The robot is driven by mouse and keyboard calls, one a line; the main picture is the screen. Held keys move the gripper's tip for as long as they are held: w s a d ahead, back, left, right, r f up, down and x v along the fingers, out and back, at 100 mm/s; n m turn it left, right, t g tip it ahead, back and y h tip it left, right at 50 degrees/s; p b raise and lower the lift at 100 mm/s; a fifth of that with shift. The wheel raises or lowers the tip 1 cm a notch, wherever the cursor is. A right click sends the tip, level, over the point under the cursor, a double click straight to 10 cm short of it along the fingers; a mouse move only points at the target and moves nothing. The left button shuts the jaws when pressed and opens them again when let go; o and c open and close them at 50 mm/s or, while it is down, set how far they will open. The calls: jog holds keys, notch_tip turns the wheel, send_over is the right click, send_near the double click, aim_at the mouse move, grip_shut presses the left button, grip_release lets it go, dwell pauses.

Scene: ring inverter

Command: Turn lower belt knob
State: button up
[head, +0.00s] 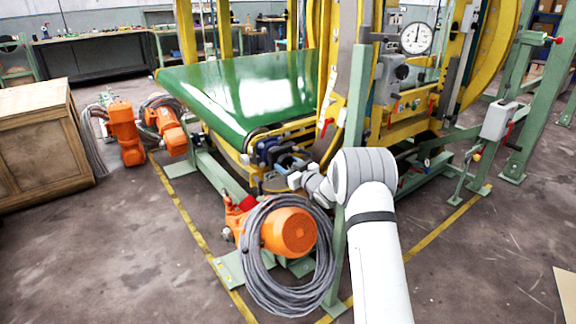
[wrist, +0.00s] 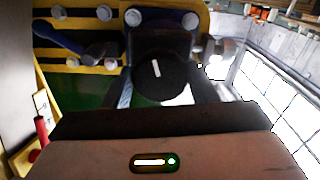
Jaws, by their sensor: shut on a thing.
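The lower belt knob (wrist: 158,80) is a round black knob with a white line mark, in the middle of the wrist view. The mark stands close to upright, leaning a little. My gripper (wrist: 163,92) is shut on the knob, one finger at its left and one at its right. In the head view my gripper (head: 286,166) reaches to the machine's near side, below the end of the green belt (head: 240,88). There the knob cannot be made out behind my gripper.
Yellow machine frame with bolts (wrist: 88,22) and a blue lever (wrist: 65,38) lie close to my gripper.

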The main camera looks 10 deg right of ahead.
jog(key=shift+f, duration=0.25)
jog(key=o, duration=1)
jog(key=shift+r, duration=0.15)
jog(key=p+v, duration=0.1)
jog(key=v, duration=0.7)
